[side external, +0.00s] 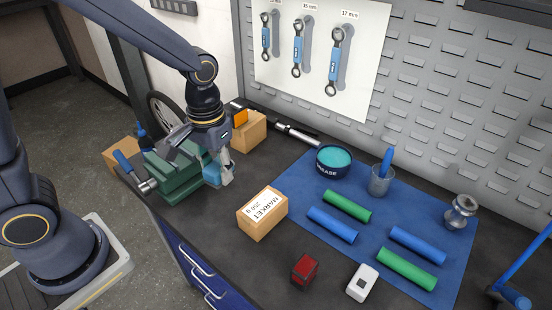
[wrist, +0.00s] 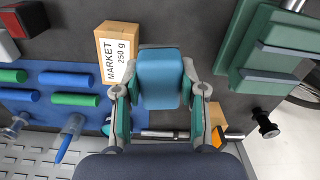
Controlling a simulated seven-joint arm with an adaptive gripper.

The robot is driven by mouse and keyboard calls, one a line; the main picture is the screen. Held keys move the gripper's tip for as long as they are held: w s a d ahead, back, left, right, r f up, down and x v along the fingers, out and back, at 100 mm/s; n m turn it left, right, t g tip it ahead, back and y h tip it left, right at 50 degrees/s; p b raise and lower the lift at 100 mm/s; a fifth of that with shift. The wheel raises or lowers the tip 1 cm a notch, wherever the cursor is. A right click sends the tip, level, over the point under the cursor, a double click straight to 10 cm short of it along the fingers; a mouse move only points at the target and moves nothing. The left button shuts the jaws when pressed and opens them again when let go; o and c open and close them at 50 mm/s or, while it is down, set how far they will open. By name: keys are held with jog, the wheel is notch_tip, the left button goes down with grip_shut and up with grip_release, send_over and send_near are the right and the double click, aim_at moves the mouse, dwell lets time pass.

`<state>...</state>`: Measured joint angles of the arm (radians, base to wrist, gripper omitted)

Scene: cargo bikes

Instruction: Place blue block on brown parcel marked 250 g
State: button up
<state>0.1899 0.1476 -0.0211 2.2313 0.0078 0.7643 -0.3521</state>
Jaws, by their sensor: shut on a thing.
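The blue block (wrist: 159,72) is between the two fingers of my gripper (wrist: 159,92) in the wrist view, and the fingers are shut on it. In the side view my gripper (side external: 218,174) is beside the green vise, and the block (side external: 210,172) shows only in part behind the fingers. The brown parcel (side external: 250,222) lies on the dark bench to the right of my gripper, with a white label reading MARKET 250 g on top.
The green vise (side external: 170,180) stands close left of my gripper. A blue mat (side external: 315,178) bears a grease tin (side external: 334,160), a cup (side external: 380,181) and several blue and green cylinders. A red block (side external: 304,270) and a white box (side external: 362,283) stand near the front. Another brown box (side external: 249,134) is behind.

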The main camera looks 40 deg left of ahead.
jog(key=s+d+r+m, duration=0.25)
jog(key=s+r, duration=0.25)
jog(key=s, duration=0.3)
send_over(261, 206)
jog(key=shift+n, duration=0.45)
jog(key=f, duration=0.5)
jog(key=s+f, duration=0.1)
jog(key=f, duration=0.2)
jog(key=shift+f, duration=0.3)
jog(key=shift+w+f, duration=0.2)
jog(key=shift+w, duration=0.05)
jog(key=shift+w+f, duration=0.15)
jog(key=shift+f, duration=0.75)
jog(key=shift+w+f, duration=0.1)
jog(key=shift+f, duration=0.8)
jog(key=o, duration=1.1)
jog(key=shift+f, duration=0.1)
